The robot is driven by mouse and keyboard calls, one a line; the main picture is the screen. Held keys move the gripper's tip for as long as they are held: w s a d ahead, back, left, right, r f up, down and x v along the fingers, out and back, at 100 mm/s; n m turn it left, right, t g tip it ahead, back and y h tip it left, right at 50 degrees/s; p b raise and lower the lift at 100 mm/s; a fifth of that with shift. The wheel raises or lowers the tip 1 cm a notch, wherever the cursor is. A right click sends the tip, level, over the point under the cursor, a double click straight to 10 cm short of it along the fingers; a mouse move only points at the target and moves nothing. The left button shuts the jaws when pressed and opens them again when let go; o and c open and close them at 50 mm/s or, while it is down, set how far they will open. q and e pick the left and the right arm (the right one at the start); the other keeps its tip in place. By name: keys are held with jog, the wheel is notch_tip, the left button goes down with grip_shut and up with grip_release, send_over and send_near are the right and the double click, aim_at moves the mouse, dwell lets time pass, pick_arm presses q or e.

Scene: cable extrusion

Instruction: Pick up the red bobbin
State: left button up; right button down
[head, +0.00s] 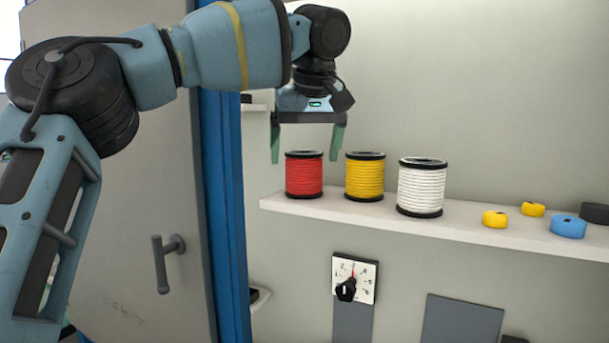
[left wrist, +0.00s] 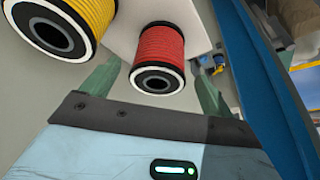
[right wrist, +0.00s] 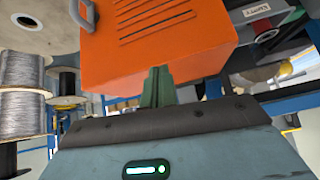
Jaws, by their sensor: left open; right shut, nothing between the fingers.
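The red bobbin (head: 304,176) stands upright at the left end of a white wall shelf. It has black end flanges. My left gripper (head: 308,150) is open and points down, with its green fingertips near the bobbin's top, one at each side in the head view. In the left wrist view the red bobbin (left wrist: 160,60) appears between the two open fingers (left wrist: 155,90), with nothing held. My right gripper (right wrist: 157,85) is shut and empty, seen only in the right wrist view, in front of an orange box.
A yellow bobbin (head: 364,177) stands close to the right of the red one, then a white bobbin (head: 421,188). Small yellow and blue rolls (head: 568,227) lie further right on the shelf (head: 460,224). A dial (head: 354,279) is below. A blue post (head: 222,200) stands left.

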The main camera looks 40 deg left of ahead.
aim_at(304, 170)
pick_arm(q)
jog(key=shift+f, duration=0.1)
pick_arm(e)
jog(key=shift+w+r, duration=0.1)
jog(key=shift+w, duration=0.05)
pick_arm(q)
jog(key=shift+a+f, duration=0.1)
jog(key=shift+f, duration=0.2)
jog(key=x, duration=0.3)
jog(key=shift+w+p, duration=0.15)
jog(key=shift+p, duration=0.25)
jog(key=shift+w+a+f, duration=0.1)
jog(key=shift+a+f, duration=0.15)
jog(key=shift+f, duration=0.35)
pick_arm(e)
jog(key=shift+w+a+r, duration=0.1)
jog(key=shift+w+r, duration=0.3)
jog(key=shift+r, duration=0.15)
pick_arm(q)
jog(key=c, duration=1.1)
jog(key=shift+o, duration=0.2)
pick_arm(e)
jog(key=shift+s, duration=0.1)
pick_arm(q)
jog(key=shift+r, duration=0.15)
pick_arm(e)
jog(key=shift+f, duration=0.1)
